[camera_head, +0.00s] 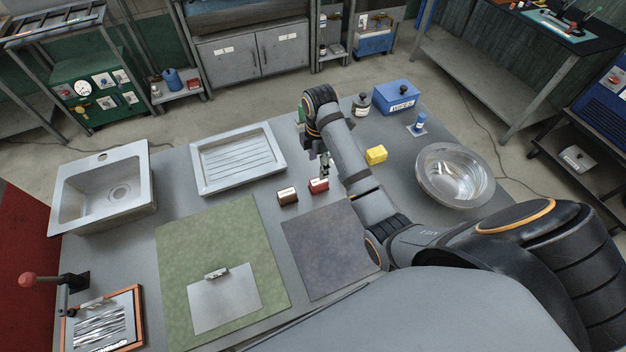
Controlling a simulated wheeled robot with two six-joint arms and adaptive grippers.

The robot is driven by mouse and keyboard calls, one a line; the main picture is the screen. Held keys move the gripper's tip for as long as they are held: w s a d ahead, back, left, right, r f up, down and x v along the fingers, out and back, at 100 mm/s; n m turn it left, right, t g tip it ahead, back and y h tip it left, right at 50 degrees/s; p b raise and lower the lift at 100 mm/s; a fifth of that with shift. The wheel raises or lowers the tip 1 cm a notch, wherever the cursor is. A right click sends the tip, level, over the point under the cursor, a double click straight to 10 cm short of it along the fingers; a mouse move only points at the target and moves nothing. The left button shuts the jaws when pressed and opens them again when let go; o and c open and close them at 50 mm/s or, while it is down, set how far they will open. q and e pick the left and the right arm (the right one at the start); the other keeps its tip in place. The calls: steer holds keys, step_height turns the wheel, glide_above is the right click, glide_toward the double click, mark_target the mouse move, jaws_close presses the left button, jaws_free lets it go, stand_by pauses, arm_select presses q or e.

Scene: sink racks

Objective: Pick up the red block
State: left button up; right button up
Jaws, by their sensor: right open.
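The red block (319,186) sits on the grey table in the middle of the view, just right of a brown block (288,196). My right gripper (325,168) is open, pointing down over the far side of the red block. Whether its fingers touch the block or stand around it is too small to tell. My right arm comes in from the right and hides part of the table behind it. My left gripper does not show.
A yellow block (376,154) lies right of my arm, with a blue box (396,98) and a metal bowl (455,176) beyond. A ribbed metal tray (238,190) and a sink (103,190) stand left. A green mat (215,222) and a dark mat (328,245) lie nearer.

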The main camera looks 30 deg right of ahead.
mark_target(319, 181)
steer(key=f, duration=0.4)
steer(key=shift+s+d+p, duration=0.25)
steer(key=shift+s+p, duration=0.1)
steer(key=shift+w+a+f, duration=0.1)
steer(key=shift+w+f, duration=0.05)
steer(key=shift+f, duration=0.2)
steer(key=shift+w+f, duration=0.1)
steer(key=shift+w+f+p, duration=0.15)
steer(key=shift+f+p, duration=0.3)
steer(key=shift+f, duration=0.35)
steer(key=f, duration=0.2)
steer(key=shift+w+d+f, duration=0.1)
steer(key=shift+d+f, duration=0.15)
steer(key=shift+f, duration=0.1)
steer(key=shift+w+f, duration=0.1)
steer(key=shift+f, duration=0.35)
jaws_close()
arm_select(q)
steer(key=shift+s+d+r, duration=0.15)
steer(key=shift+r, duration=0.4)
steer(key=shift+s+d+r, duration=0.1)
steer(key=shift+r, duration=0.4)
arm_select(e)
steer(key=shift+r, duration=0.15)
